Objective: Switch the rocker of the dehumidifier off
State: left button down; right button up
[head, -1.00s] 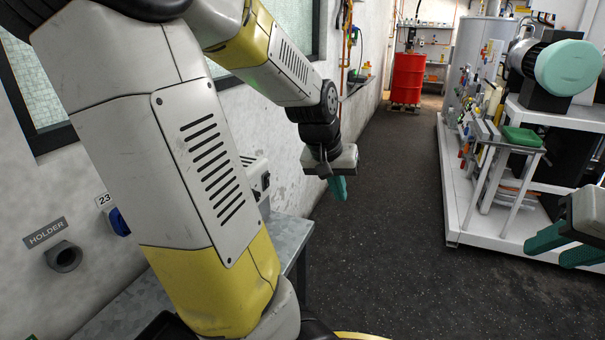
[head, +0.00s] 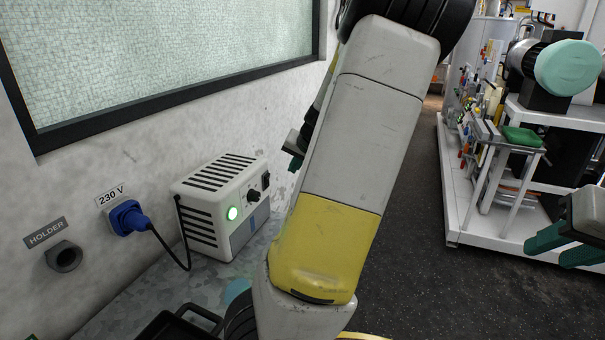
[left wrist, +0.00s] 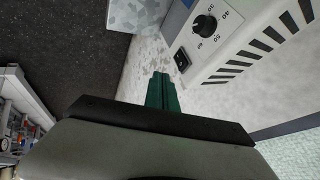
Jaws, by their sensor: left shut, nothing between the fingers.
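The dehumidifier (head: 210,212) is a white slotted box on the grey bench against the wall, with a lit green lamp (head: 232,213). Its black rocker (head: 266,181) is beside a black knob (head: 253,196) on the front panel. In the left wrist view the rocker (left wrist: 182,60) and dial (left wrist: 204,26) show clearly; I cannot tell the rocker's tilt. My left gripper (head: 291,158) is shut and empty, apart from the box at its right, partly hidden behind my arm. Its green fingers (left wrist: 163,92) point toward the rocker's side. My right gripper (head: 560,245) is open and empty at the right edge.
A blue plug (head: 127,219) sits in the 230 V socket, its black cable running to the dehumidifier. A holder ring (head: 64,257) is on the wall. A white bench frame (head: 470,235) stands at right. The dark floor (head: 420,270) between is clear.

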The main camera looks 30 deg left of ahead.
aim_at(267, 181)
pick_arm(q)
jog(key=w+a+f, duration=0.3)
jog(key=a+f, duration=0.4)
jog(key=a, duration=0.2)
jog(key=shift+a, duration=0.15)
jog(key=shift+f, duration=0.15)
dwell(0.4)
jog(key=shift+s+a+h, duration=0.1)
jog(key=shift+a+h, duration=0.2)
jog(key=shift+h, duration=0.1)
